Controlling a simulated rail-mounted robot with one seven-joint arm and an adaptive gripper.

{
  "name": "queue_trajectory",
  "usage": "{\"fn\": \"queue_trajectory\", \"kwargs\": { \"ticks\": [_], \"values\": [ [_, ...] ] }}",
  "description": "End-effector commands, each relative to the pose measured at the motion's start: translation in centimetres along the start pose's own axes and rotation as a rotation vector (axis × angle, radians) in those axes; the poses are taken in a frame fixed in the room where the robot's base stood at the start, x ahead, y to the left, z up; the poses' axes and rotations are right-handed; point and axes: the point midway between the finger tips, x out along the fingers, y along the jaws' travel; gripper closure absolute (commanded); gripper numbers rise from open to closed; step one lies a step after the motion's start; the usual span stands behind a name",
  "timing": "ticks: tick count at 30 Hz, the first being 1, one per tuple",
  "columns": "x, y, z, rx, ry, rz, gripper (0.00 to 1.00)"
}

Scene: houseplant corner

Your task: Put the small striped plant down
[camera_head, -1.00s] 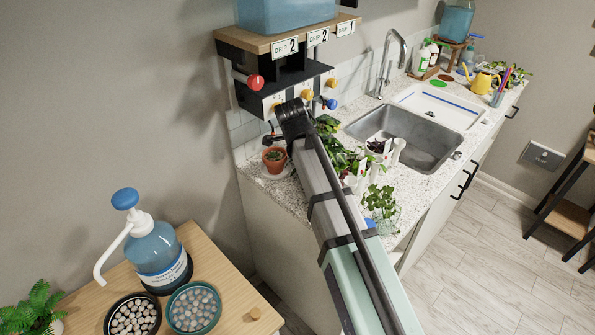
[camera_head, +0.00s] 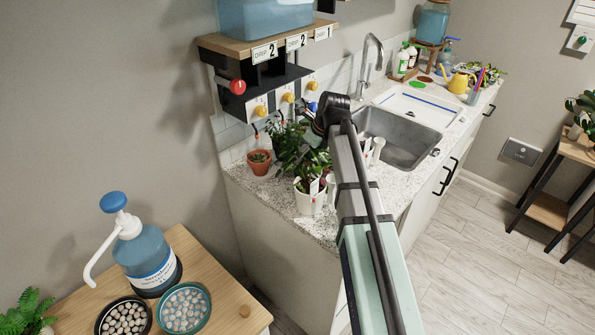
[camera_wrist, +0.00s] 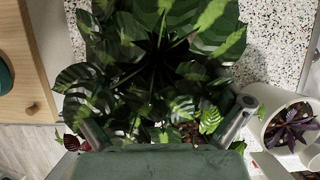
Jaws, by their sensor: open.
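A plant with striped green leaves (camera_wrist: 200,45) fills the middle of the wrist view. Its pot is hidden under the leaves there. Striped foliage (camera_head: 300,152) also shows in the head view on the counter, left of my arm's end, above a white pot (camera_head: 308,202). I cannot tell which pot the striped leaves belong to. My gripper (camera_wrist: 168,122) is open in the wrist view, with one finger on each side of the lower leaves. I cannot tell whether the fingers touch the plant. The fingers are hidden in the head view.
A dark purple plant in a white pot (camera_wrist: 259,120) stands right of the gripper. A terracotta pot (camera_head: 258,168) stands at the counter's left end, under the drip shelf (camera_head: 246,42). The sink (camera_head: 405,138) lies behind. A wooden side table (camera_head: 205,262) stands front left.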

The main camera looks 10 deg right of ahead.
Motion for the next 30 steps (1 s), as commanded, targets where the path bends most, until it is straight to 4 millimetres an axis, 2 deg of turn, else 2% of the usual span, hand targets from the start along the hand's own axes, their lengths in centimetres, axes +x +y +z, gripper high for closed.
{"fn": "queue_trajectory", "kwargs": {
  "ticks": [8,18,28,29,30],
  "values": [
    [1.9,0.2,0.2,-0.004,0.002,0.000,0.00],
    [5.7,0.5,0.4,-0.004,0.002,-0.002,0.00],
    [6.4,0.5,0.3,-0.005,0.001,-0.003,0.00],
    [6.4,0.5,0.3,-0.005,0.001,-0.003,0.07],
    [6.4,0.5,0.3,-0.005,0.001,-0.003,0.21]
  ]
}}
